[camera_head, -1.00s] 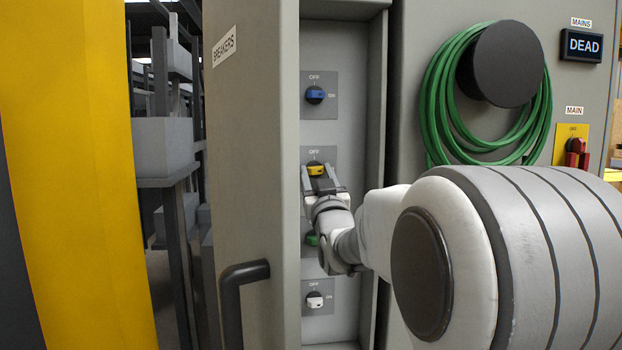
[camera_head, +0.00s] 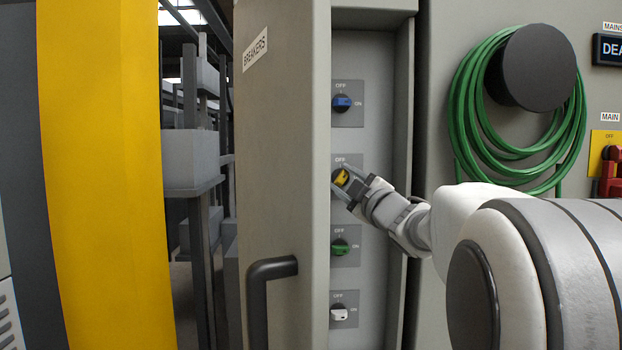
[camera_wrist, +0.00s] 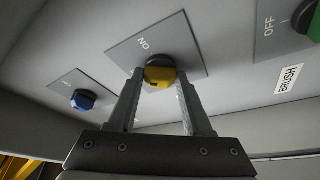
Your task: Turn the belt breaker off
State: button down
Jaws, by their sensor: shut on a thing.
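A yellow breaker knob (camera_head: 341,177) sits on the grey panel inside the open breaker cabinet, second from the top. It is tilted, its right end raised. My gripper (camera_head: 344,180) comes from the lower right, with its fingers either side of the knob and shut on it. The wrist view also shows the yellow knob (camera_wrist: 160,73) between the two fingers, with ON lettering on its plate. OFF shows above the knob in the head view. I cannot read a belt label in any view.
A blue knob (camera_head: 342,103) is above; a green knob (camera_head: 340,247) and a white knob (camera_head: 340,315) are below. A BRUSH label (camera_wrist: 291,77) shows beside the green knob's plate. The cabinet door (camera_head: 285,170) with a dark handle (camera_head: 262,290) stands open at left. A green hose (camera_head: 470,130) hangs at right.

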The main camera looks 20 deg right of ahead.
jog(key=n+p, duration=0.1)
jog(key=n, duration=0.1)
jog(key=n+g+y+p, duration=0.1)
jog(key=n, duration=0.1)
jog(key=shift+r+n+g, duration=0.3)
jog(key=shift+r, duration=0.05)
jog(key=shift+n+g+p, duration=0.3)
jog(key=shift+n+p, duration=0.7)
jog(key=shift+n, duration=0.2)
jog(key=shift+f, duration=0.1)
jog(key=shift+c, duration=1.8)
grip_release()
jog(key=shift+f, duration=0.1)
